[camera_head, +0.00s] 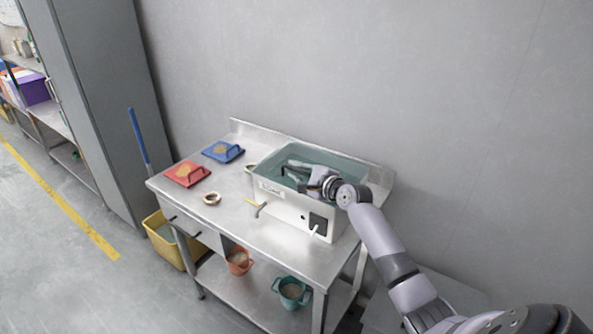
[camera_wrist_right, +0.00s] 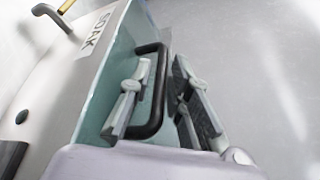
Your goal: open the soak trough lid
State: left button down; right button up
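The soak trough (camera_head: 285,205) is a white box with a teal top, standing on the steel table. Its teal lid (camera_head: 338,163) lies across the top and looks down. The trough's SOAK label (camera_wrist_right: 95,35) shows in the right wrist view. A black bar handle (camera_wrist_right: 160,75) stands up from the lid. My right gripper (camera_head: 300,176) is over the lid, and it also shows in the wrist view (camera_wrist_right: 160,100). Its fingers are apart, one on each side of the handle, with gaps visible. My left gripper is not in view.
An orange pot (camera_head: 238,262) and a teal pot (camera_head: 291,293) stand below. A wall is behind.

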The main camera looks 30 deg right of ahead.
jog(key=shift+w, duration=0.35)
jog(key=shift+c, duration=0.3)
grip_shut()
jog(key=shift+f, duration=0.1)
